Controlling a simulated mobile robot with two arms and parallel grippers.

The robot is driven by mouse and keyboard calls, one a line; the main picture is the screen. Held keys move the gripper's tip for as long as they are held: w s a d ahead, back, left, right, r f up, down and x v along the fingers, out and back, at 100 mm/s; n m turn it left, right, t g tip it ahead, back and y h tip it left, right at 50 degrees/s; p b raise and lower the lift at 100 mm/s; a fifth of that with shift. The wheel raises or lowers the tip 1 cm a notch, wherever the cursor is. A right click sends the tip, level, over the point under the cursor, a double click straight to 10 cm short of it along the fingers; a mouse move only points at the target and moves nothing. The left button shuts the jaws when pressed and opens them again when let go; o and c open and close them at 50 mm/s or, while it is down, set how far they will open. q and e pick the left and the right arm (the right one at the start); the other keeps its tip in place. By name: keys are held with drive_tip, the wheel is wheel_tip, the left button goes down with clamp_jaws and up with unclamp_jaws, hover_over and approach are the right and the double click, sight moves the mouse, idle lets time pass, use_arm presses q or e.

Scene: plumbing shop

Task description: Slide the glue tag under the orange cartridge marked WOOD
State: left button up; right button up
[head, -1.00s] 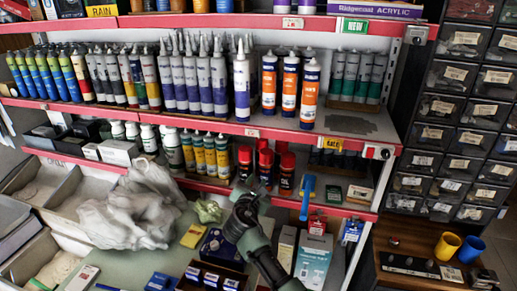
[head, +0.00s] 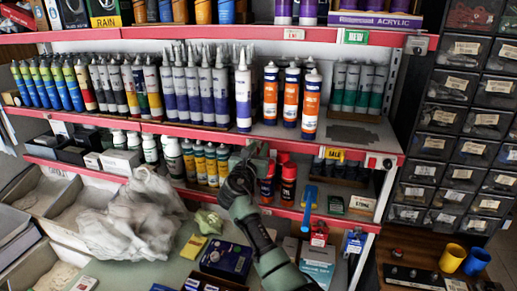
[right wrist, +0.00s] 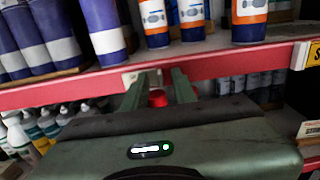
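Three orange-and-white cartridges, the front one (head: 310,106) nearest the edge, stand upright on the middle shelf. Their bases show in the right wrist view (right wrist: 249,20); I cannot read which is marked WOOD. A small pale tag (right wrist: 140,77) sits on the red shelf rail, left of below the orange cartridges; its lettering is unreadable. My right gripper (head: 251,150) is at the rail by this tag, which it largely hides in the head view. In the right wrist view its fingers (right wrist: 158,79) are apart, with the tag by their tips; I cannot tell whether they touch it. My left gripper is not in view.
The red rail (head: 200,134) runs along the shelf edge, with a yellow SALE tag (head: 333,154) further right. Red-capped bottles (head: 288,184) stand on the shelf below, close to my right gripper. A blue-handled tool (head: 309,205) hangs over that shelf's edge.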

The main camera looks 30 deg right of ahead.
drive_tip(key=shift+c, duration=0.4)
clamp_jaws()
idle(1.1)
